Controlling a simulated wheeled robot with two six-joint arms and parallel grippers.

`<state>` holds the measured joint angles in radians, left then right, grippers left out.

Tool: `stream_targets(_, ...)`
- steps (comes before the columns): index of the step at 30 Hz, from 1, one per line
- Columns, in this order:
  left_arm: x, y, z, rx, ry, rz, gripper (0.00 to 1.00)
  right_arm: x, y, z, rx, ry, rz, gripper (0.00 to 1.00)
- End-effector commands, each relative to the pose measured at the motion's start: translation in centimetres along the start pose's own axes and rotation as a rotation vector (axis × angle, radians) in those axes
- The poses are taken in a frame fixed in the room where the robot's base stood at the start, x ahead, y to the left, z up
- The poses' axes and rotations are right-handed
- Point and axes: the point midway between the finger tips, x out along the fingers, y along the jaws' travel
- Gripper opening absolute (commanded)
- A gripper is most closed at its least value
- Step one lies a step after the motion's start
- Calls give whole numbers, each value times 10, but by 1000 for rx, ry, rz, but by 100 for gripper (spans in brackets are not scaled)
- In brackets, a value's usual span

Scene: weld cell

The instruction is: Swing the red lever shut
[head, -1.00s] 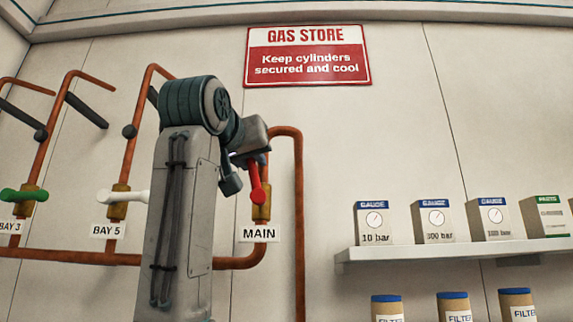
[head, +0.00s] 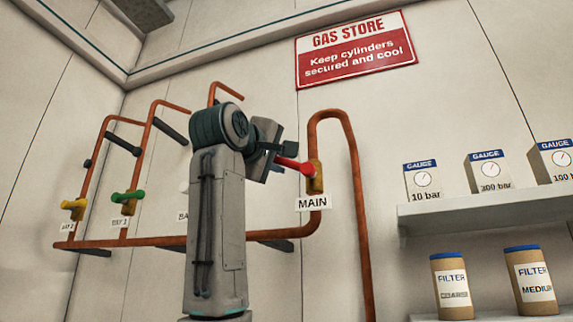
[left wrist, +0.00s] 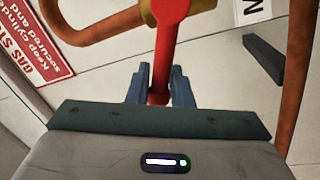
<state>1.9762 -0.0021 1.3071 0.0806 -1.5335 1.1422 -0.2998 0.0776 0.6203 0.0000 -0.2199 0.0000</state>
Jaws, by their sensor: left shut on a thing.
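The red lever (head: 292,164) sits on the brass valve (head: 316,178) of the copper pipe above the MAIN label (head: 313,203). In the head view the lever points left from its red hub, close to level and across the upright pipe. My left gripper (head: 277,160) is at the lever's free end. In the left wrist view the two blue-grey fingers (left wrist: 159,88) are shut on the red lever (left wrist: 163,60), one on each side. My arm hides part of the pipework behind it. My right gripper is not in view.
Yellow (head: 74,206) and green (head: 127,196) valve handles stand on pipes to the left. A shelf (head: 480,213) with gauge boxes (head: 421,180) is on the right, with filter cans (head: 452,287) below. A red GAS STORE sign (head: 356,50) hangs above.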

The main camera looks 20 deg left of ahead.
Motion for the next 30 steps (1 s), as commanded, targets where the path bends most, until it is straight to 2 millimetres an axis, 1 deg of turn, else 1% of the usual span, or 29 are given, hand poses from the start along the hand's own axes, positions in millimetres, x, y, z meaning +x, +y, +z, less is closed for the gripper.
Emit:
stream_targets(1,-2,-8,1,-41,11,-1,0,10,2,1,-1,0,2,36)
stream_targets(3,-2,-12,1,-101,24,-1,0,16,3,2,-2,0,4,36)
stream_targets(12,-5,-25,4,-311,64,-1,0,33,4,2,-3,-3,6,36)
stream_targets(21,-6,-31,6,-418,85,-2,0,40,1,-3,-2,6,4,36)
stream_targets(30,-6,-32,7,-441,90,-3,0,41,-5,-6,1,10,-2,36)
